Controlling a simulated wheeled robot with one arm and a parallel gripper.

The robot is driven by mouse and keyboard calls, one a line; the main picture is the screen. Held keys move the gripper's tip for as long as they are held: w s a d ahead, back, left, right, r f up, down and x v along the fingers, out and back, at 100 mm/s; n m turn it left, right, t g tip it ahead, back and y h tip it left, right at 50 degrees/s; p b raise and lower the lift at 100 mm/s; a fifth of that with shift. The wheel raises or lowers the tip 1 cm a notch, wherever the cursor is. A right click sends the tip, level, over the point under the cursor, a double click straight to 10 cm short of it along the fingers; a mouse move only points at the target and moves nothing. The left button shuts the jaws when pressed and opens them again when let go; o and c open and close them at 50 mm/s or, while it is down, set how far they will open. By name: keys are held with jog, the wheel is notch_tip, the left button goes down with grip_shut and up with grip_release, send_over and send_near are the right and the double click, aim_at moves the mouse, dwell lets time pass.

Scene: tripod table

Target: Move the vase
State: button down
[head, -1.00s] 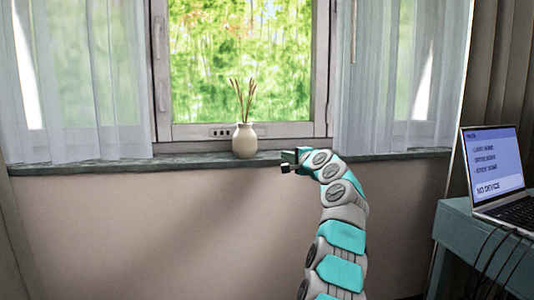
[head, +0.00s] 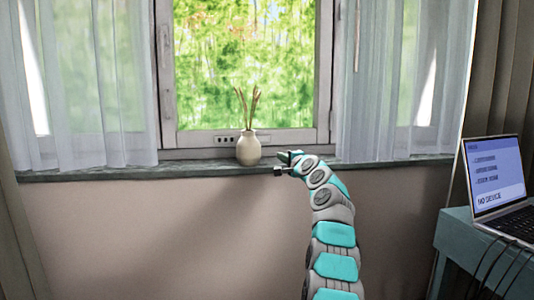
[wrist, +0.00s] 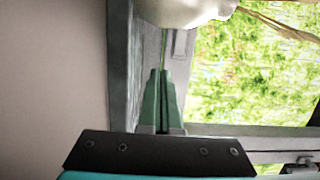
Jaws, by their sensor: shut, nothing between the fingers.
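A cream vase (head: 248,149) with several dry stems stands upright on the window sill (head: 110,172), left of my gripper. My gripper (head: 279,163) is at the sill's front edge, a short way right of the vase and apart from it in the head view. In the wrist view my gripper (wrist: 162,75) has its green fingers together with nothing between them. The vase (wrist: 185,10) shows there only in part, cut off by the top edge, just beyond the fingertips.
A window (head: 245,65) stands behind the vase, with sheer curtains (head: 100,80) on both sides. A laptop (head: 495,175) sits on a blue-green table (head: 455,225) at the right. The sill is bare on both sides of the vase.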

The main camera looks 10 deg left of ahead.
aim_at(267, 165)
jog(key=shift+w+a+p, duration=0.2)
jog(key=shift+w+p, duration=0.25)
jog(key=shift+w, duration=0.2)
jog(key=shift+w+a+r+p, duration=0.1)
jog(key=shift+w+a+p, duration=0.2)
jog(key=shift+p, duration=0.2)
jog(key=shift+p+x, duration=0.8)
jog(key=shift+p, duration=0.2)
jog(key=shift+a+f, duration=0.2)
jog(key=shift+a, duration=0.05)
jog(key=shift+s+a, duration=0.25)
jog(key=shift+a, duration=0.6)
jog(key=shift+s+a, duration=0.3)
jog(key=shift+a, duration=0.55)
